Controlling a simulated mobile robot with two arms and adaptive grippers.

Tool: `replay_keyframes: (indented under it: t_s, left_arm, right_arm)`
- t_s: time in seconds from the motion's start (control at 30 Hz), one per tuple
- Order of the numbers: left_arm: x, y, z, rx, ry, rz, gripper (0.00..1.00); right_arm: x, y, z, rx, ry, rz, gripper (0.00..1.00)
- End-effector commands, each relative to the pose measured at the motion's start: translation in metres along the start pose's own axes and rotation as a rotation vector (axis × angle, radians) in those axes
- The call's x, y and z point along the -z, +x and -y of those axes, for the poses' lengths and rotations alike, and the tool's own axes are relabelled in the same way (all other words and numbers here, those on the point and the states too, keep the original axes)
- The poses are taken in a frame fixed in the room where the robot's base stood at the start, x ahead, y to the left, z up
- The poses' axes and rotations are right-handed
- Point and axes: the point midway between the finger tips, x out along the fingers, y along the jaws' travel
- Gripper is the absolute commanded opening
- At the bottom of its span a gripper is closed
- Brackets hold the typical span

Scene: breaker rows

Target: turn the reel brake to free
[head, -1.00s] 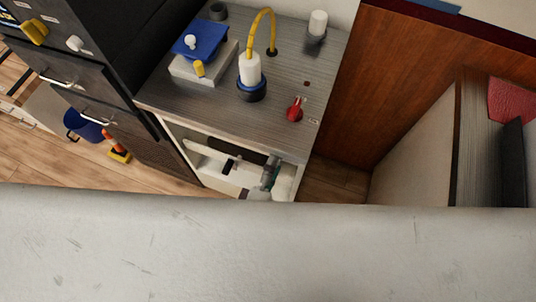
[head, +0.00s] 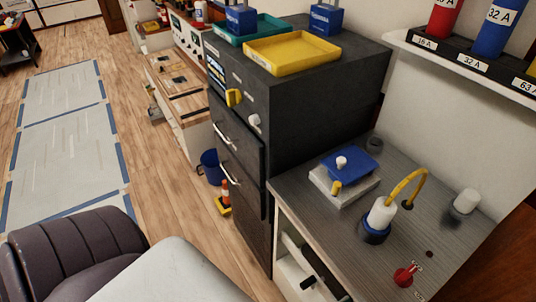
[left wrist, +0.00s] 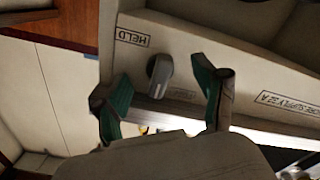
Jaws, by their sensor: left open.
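In the left wrist view, a grey knob (left wrist: 160,72) sits on a pale panel (left wrist: 205,62) beside a label reading HELD, which appears upside down; I take it to be the reel brake. My left gripper (left wrist: 162,92) is open, with one green-padded finger on each side of the knob in the picture. I cannot tell whether either finger touches it. No label reading free is legible. The left gripper does not show in the head view. My right gripper is in neither view.
A grey counter (head: 440,238) carries a red knob (head: 404,276), a yellow hose (head: 408,182) and a blue-topped box (head: 347,168). A black cabinet (head: 310,110) stands beside it, with a yellow tray (head: 290,54) on top. Open wood floor (head: 140,190) lies to the left.

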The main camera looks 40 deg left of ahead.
Motion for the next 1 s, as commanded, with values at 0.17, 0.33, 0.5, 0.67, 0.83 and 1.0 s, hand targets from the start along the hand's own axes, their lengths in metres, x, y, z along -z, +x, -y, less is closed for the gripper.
replay_keyframes:
  t_s: [0.17, 0.33, 0.5, 0.67, 0.83, 1.0]
  left_arm:
    - [-0.001, 0.0, 0.001, 0.001, 0.271, -0.001, 0.71]
    - [-0.002, 0.0, 0.002, 0.001, 0.525, -0.001, 0.71]
    - [-0.002, -0.032, 0.002, 0.001, 0.563, 0.004, 0.71]
    - [-0.003, -0.065, 0.002, 0.0, 0.562, 0.005, 0.71]
    - [-0.002, -0.099, 0.001, -0.001, 0.56, 0.005, 0.71]
    - [-0.003, -0.133, 0.001, -0.001, 0.56, 0.005, 0.71]
  right_arm:
    - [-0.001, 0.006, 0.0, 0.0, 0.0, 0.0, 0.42]
    - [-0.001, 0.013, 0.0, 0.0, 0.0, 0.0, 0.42]
    - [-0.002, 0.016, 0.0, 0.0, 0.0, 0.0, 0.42]
    - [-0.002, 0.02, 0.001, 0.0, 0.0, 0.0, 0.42]
    - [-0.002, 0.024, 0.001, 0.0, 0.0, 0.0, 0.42]
    - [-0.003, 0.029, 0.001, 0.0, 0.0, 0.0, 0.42]
